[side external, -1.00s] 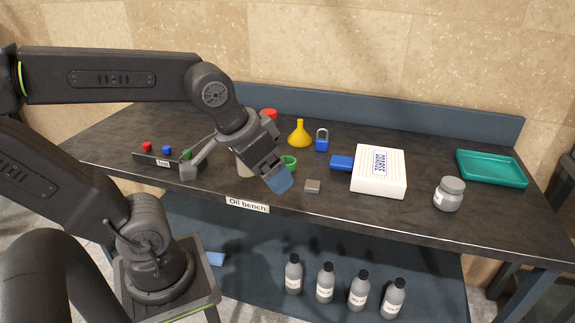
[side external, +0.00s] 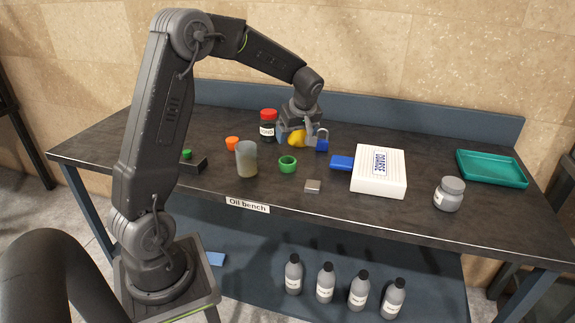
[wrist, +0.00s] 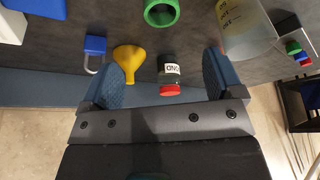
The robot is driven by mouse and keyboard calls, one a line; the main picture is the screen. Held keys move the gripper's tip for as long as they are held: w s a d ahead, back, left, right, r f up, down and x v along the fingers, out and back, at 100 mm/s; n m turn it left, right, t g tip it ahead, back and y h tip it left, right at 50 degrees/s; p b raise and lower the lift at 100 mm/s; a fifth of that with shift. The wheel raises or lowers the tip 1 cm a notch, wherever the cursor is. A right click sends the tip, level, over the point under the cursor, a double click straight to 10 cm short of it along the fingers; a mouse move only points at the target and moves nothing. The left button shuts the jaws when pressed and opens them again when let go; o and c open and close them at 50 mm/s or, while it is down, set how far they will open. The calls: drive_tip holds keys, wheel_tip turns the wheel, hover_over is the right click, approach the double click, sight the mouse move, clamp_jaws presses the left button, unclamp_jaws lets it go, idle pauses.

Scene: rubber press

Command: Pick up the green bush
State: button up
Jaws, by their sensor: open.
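The green bush (side external: 287,164) is a short green ring lying on the dark bench top, right of a grey beaker. It also shows at the top of the wrist view (wrist: 161,12), beyond my fingertips. My gripper (side external: 296,136) is over the back of the bench, behind the bush and apart from it. In the wrist view my gripper (wrist: 160,78) is open, with blue pads spread wide. A yellow funnel (wrist: 129,60) and a red-capped jar (wrist: 171,76) show between the fingers, and I cannot tell that either is touched.
A grey beaker (side external: 246,159) stands close left of the bush, with an orange ring (side external: 232,143) behind it. A small grey block (side external: 312,186) lies to the front right. A blue padlock (side external: 322,141) and white box (side external: 379,172) are to the right. The bench front is mostly clear.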

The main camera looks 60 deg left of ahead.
approach(287, 159)
drive_tip(key=f, duration=0.3)
drive_tip(key=shift+s+d+f, duration=0.2)
drive_tip(key=shift+s, duration=0.05)
drive_tip(key=shift+x, duration=2.7)
drive_tip(key=shift+s+a+r, duration=0.1)
drive_tip(key=shift+a, duration=0.05)
drive_tip(key=shift+c, duration=0.2)
drive_tip(key=c, duration=0.9)
drive_tip(key=shift+r, duration=0.1)
drive_tip(key=shift+c, duration=0.2)
